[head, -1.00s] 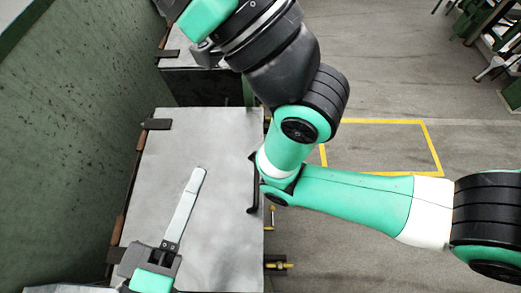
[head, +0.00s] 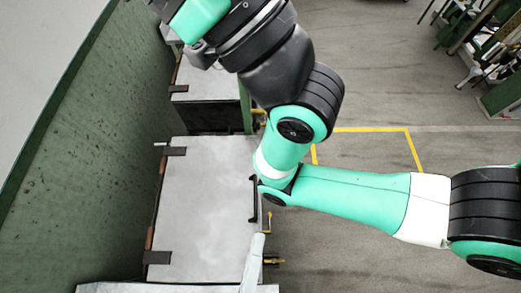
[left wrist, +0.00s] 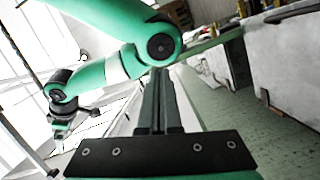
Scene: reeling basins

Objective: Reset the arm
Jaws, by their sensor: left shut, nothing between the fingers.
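In the left wrist view a green arm ends in a small pale tip at the far left, too small to read.
The grey-topped basin (head: 205,215) has dark hinges on its left and a black handle on its right. Another basin (head: 205,88) stands behind it. A green wall (head: 95,140) runs along the left. Floor with a yellow outline (head: 365,130) lies open at right.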

